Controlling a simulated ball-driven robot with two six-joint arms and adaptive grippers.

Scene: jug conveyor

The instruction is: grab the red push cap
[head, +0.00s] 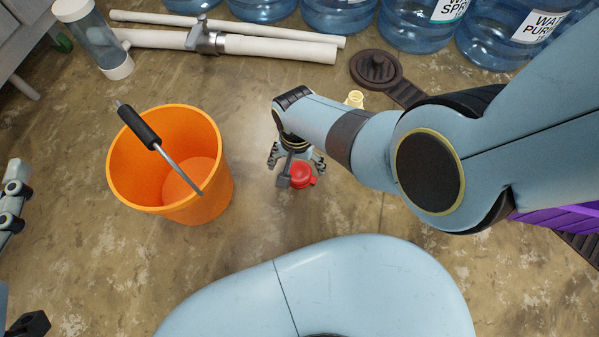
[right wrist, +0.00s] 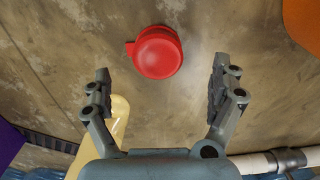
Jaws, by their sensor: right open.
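The red push cap (head: 302,175) lies on the brown floor, to the right of the orange bucket. It also shows in the right wrist view (right wrist: 158,52), with a small tab on its left side. My right gripper (head: 297,163) is above the floor close to the cap, partly hiding it in the head view. In the right wrist view its two fingers (right wrist: 162,84) are spread wide with nothing between them, and the cap is just beyond the tips, between their lines. At the left edge of the head view only cut-off grey and dark parts show, possibly of my left gripper.
The orange bucket (head: 190,208) stands on the left with a dark-handled tool (head: 140,126) across its rim. White pipes (head: 270,47) and blue water jugs (head: 415,28) are at the back. A pale yellow object (right wrist: 119,120) is beside the gripper's left finger. Floor around the cap is clear.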

